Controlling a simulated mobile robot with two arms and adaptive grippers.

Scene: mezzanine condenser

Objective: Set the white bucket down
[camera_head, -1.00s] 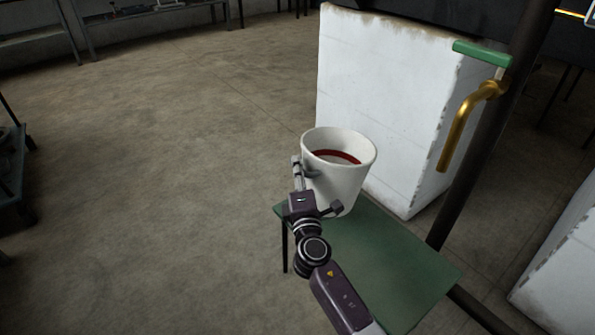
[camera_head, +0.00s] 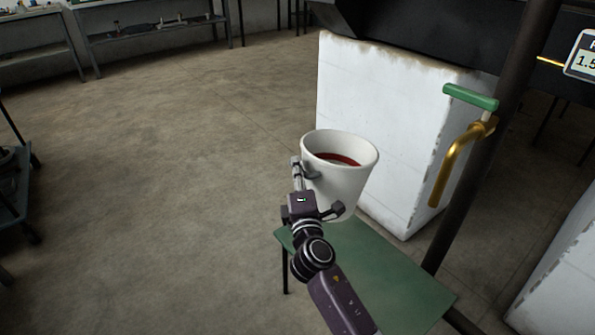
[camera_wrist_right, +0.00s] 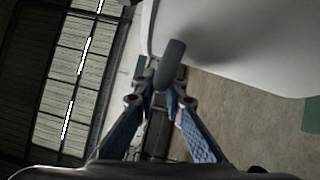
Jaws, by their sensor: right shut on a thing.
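The white bucket (camera_head: 345,185) is upright at the far end of the green table (camera_head: 385,265) in the head view, with a dark red band showing inside its rim. I cannot tell whether its base touches the table top. My right gripper (camera_head: 308,172) is at the bucket's left side, shut on its grey handle. In the right wrist view, the fingers (camera_wrist_right: 160,100) close around the dark handle (camera_wrist_right: 171,64), and the bucket's pale wall (camera_wrist_right: 235,40) fills the upper right. My left gripper is out of view.
A white block (camera_head: 385,120) stands close behind the bucket. A dark post with a brass tap (camera_head: 455,155) and green lever (camera_head: 470,97) rises at the right. Shelves (camera_head: 150,30) line the back wall. The floor (camera_head: 170,180) at left is clear.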

